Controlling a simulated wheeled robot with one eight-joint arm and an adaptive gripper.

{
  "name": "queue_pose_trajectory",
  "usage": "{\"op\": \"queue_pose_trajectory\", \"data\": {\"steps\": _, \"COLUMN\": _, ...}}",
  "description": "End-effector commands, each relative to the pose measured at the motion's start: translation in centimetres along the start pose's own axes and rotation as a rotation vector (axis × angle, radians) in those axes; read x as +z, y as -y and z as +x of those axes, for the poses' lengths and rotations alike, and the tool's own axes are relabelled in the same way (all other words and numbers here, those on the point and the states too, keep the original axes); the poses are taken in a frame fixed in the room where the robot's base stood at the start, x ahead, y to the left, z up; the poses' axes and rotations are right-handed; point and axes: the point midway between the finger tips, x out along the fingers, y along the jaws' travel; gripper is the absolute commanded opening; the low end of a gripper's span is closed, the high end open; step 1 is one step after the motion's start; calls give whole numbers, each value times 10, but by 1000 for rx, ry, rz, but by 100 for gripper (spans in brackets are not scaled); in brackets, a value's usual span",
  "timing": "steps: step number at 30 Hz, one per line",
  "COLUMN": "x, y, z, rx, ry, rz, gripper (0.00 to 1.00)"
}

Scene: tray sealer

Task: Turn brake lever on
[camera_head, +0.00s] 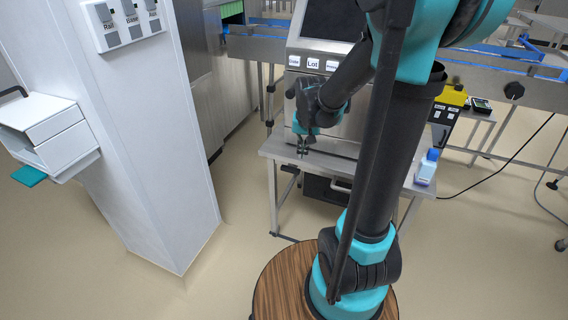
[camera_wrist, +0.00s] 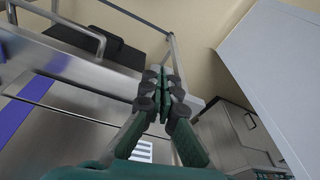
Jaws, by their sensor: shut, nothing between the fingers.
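My gripper (camera_head: 302,148) is over the front left part of the metal table, in front of the steel machine (camera_head: 354,125). In the wrist view my gripper (camera_wrist: 163,82) is shut, its green fingers meeting with nothing between them. A brake lever cannot be picked out for certain in either view. My arm hides part of the machine.
The metal table (camera_head: 390,180) holds a white bottle with a blue cap (camera_head: 427,167) at its right. A white column (camera_head: 150,150) with labelled switches (camera_head: 126,22) stands at the left. A blue-edged conveyor (camera_head: 500,66) runs behind. Floor between column and table is clear.

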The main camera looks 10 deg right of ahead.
Motion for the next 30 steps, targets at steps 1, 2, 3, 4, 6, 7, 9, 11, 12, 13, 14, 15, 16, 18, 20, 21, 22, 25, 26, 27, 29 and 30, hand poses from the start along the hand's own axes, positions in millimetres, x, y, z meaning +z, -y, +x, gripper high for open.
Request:
{"op": "queue_pose_trajectory", "data": {"steps": 1, "x": -18, "y": 8, "z": 4, "rx": 4, "ry": 17, "rz": 22, "gripper": 0}}
{"op": "queue_pose_trajectory", "data": {"steps": 2, "x": -27, "y": 13, "z": 7, "rx": 8, "ry": 28, "rz": 38, "gripper": 0}}
{"op": "queue_pose_trajectory", "data": {"steps": 3, "x": -40, "y": 18, "z": 11, "rx": 12, "ry": 41, "rz": 60, "gripper": 0}}
{"op": "queue_pose_trajectory", "data": {"steps": 4, "x": -48, "y": 22, "z": 14, "rx": 16, "ry": 52, "rz": 75, "gripper": 0}}
{"op": "queue_pose_trajectory", "data": {"steps": 6, "x": -68, "y": 33, "z": 22, "rx": 26, "ry": 76, "rz": 111, "gripper": 0}}
{"op": "queue_pose_trajectory", "data": {"steps": 7, "x": -76, "y": 37, "z": 27, "rx": 30, "ry": 86, "rz": 126, "gripper": 0}}
{"op": "queue_pose_trajectory", "data": {"steps": 9, "x": -94, "y": 47, "z": 37, "rx": 41, "ry": 109, "rz": 161, "gripper": 0}}
{"op": "queue_pose_trajectory", "data": {"steps": 11, "x": -108, "y": 55, "z": 46, "rx": 51, "ry": 126, "rz": 189, "gripper": 0}}
{"op": "queue_pose_trajectory", "data": {"steps": 12, "x": -116, "y": 60, "z": 52, "rx": 57, "ry": 137, "rz": 206, "gripper": 0}}
{"op": "queue_pose_trajectory", "data": {"steps": 13, "x": -121, "y": 63, "z": 55, "rx": 61, "ry": 143, "rz": 218, "gripper": 0}}
{"op": "queue_pose_trajectory", "data": {"steps": 14, "x": -126, "y": 66, "z": 59, "rx": 65, "ry": 149, "rz": 228, "gripper": 0}}
{"op": "queue_pose_trajectory", "data": {"steps": 15, "x": -131, "y": 69, "z": 64, "rx": 70, "ry": 157, "rz": 241, "gripper": 0}}
{"op": "queue_pose_trajectory", "data": {"steps": 16, "x": -134, "y": 71, "z": 66, "rx": 74, "ry": 162, "rz": 248, "gripper": 0}}
{"op": "queue_pose_trajectory", "data": {"steps": 18, "x": -139, "y": 75, "z": 72, "rx": 79, "ry": 170, "rz": 263, "gripper": 0}}
{"op": "queue_pose_trajectory", "data": {"steps": 20, "x": -142, "y": 77, "z": 75, "rx": 82, "ry": 175, "rz": 270, "gripper": 0}}
{"op": "queue_pose_trajectory", "data": {"steps": 21, "x": -143, "y": 77, "z": 76, "rx": 84, "ry": 176, "rz": 273, "gripper": 0}}
{"op": "queue_pose_trajectory", "data": {"steps": 22, "x": -143, "y": 78, "z": 78, "rx": 84, "ry": 177, "rz": 275, "gripper": 0}}
{"op": "queue_pose_trajectory", "data": {"steps": 25, "x": -142, "y": 77, "z": 85, "rx": 85, "ry": 178, "rz": 276, "gripper": 0}}
{"op": "queue_pose_trajectory", "data": {"steps": 26, "x": -141, "y": 77, "z": 88, "rx": 85, "ry": 178, "rz": 276, "gripper": 0}}
{"op": "queue_pose_trajectory", "data": {"steps": 27, "x": -140, "y": 77, "z": 93, "rx": 85, "ry": 178, "rz": 276, "gripper": 0}}
{"op": "queue_pose_trajectory", "data": {"steps": 29, "x": -138, "y": 76, "z": 103, "rx": 85, "ry": 178, "rz": 275, "gripper": 0}}
{"op": "queue_pose_trajectory", "data": {"steps": 30, "x": -137, "y": 76, "z": 110, "rx": 84, "ry": 177, "rz": 275, "gripper": 0}}
